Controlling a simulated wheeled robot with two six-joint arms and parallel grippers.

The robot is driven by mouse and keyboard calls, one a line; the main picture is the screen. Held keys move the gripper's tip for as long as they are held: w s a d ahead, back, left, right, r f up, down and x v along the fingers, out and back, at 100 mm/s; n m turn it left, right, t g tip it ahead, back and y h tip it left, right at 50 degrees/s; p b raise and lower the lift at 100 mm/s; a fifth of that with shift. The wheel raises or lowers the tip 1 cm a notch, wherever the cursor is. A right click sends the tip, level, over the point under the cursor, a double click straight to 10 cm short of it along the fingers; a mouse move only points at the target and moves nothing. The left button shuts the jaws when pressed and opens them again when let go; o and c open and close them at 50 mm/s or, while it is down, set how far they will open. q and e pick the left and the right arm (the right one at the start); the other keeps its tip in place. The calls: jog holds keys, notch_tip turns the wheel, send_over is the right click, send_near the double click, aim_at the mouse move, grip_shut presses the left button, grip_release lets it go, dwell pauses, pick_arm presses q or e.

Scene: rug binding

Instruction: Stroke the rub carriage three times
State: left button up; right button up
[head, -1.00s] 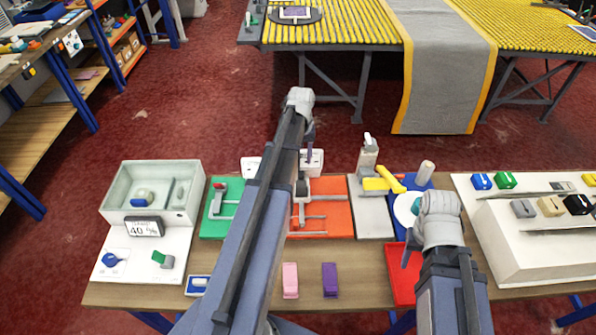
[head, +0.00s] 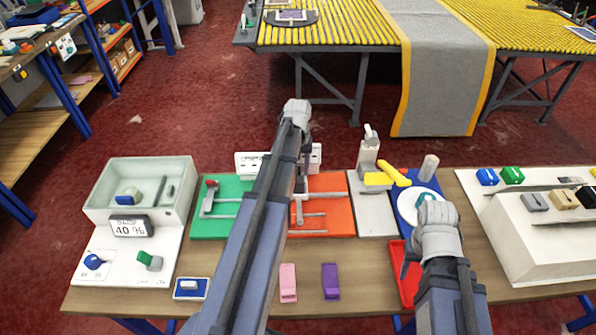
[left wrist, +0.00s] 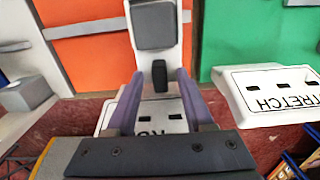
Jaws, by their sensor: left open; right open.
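The rub carriage (left wrist: 158,50), white with a grey pad and a black upright grip, is on the orange board (left wrist: 90,58) in the left wrist view. My left gripper (left wrist: 158,77) is open, its two purple fingers on either side of the black grip with gaps showing. In the head view my left arm hides most of the carriage and the gripper, over the orange board (head: 330,190). My right gripper (head: 412,262) is open and empty, above the red tray near the table front, partly hidden by its own wrist.
A green board (head: 230,192) lies to the left, with a STRETCH label block (left wrist: 275,95) at its edge. A grey basin (head: 105,190) is at far left. A grey plate with a yellow-handled tool (head: 393,172) is right. Pink (head: 288,282) and purple (head: 331,281) blocks lie in front.

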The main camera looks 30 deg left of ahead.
pick_arm(q)
grip_shut()
dwell(0.3)
dwell(1.1)
